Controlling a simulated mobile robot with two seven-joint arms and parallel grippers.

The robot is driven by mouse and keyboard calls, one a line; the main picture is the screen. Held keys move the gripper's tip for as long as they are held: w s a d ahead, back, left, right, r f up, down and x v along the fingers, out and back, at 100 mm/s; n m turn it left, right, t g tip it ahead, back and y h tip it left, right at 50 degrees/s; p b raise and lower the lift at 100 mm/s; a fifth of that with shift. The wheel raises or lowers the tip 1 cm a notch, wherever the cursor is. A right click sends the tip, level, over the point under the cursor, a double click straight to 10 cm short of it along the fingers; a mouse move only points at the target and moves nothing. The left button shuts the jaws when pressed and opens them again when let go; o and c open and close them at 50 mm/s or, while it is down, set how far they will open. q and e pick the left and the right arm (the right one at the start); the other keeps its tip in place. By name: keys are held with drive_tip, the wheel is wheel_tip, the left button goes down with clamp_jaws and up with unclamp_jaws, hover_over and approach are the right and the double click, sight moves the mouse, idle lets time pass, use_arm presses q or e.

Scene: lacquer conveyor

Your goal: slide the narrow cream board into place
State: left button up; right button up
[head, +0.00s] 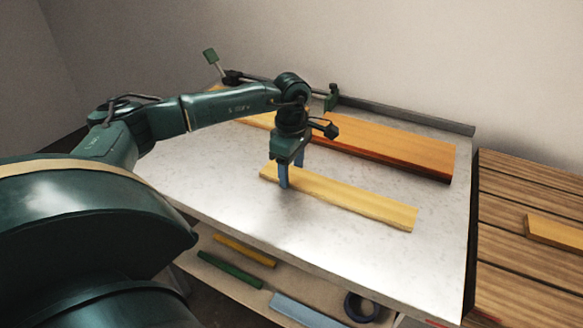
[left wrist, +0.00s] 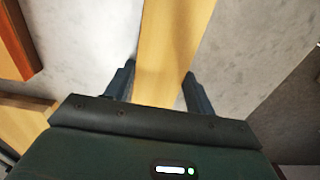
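The narrow cream board (head: 350,203) lies flat on the pale metal table top (head: 220,175), running from near the middle toward the front right. My left gripper (head: 291,174) is over its left end, with one finger at the near side and the other at the far side. In the left wrist view the cream board (left wrist: 168,45) runs between the two fingers of the left gripper (left wrist: 159,70). The fingertips are close to both edges; whether they press on it cannot be seen. My right gripper is not in view.
A wider orange-brown board (head: 385,150) lies behind the cream one, near a grey rail (head: 410,115) with a green clamp (head: 332,98). A slatted wooden surface (head: 520,195) carries another board (head: 555,231) at right. Coloured bars lie on a shelf (head: 215,270) below. The table's front is clear.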

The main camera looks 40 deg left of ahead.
sight(383, 206)
use_arm(q)
drive_tip(key=c, duration=0.6)
drive_tip(key=shift+w+d+p, duration=0.1)
drive_tip(key=shift+w+d, duration=0.1)
drive_tip(key=shift+d, duration=0.65)
drive_tip(key=shift+w+d+p, duration=0.15)
drive_tip(key=shift+w+d, duration=0.05)
drive_tip(key=shift+d, duration=0.6)
drive_tip(key=shift+w+d+p, duration=0.1)
drive_tip(key=shift+w+d, duration=0.1)
drive_tip(key=shift+d, duration=0.65)
drive_tip(key=shift+w+d, duration=0.3)
drive_tip(key=shift+d, duration=1)
drive_tip(key=shift+w+d, duration=0.35)
drive_tip(key=shift+d, duration=0.9)
drive_tip(key=shift+w+d, duration=0.3)
drive_tip(key=shift+d, duration=1)
drive_tip(key=shift+w+d, duration=0.15)
drive_tip(key=shift+d, duration=0.6)
drive_tip(key=shift+w+d, duration=0.15)
drive_tip(key=shift+d, duration=0.55)
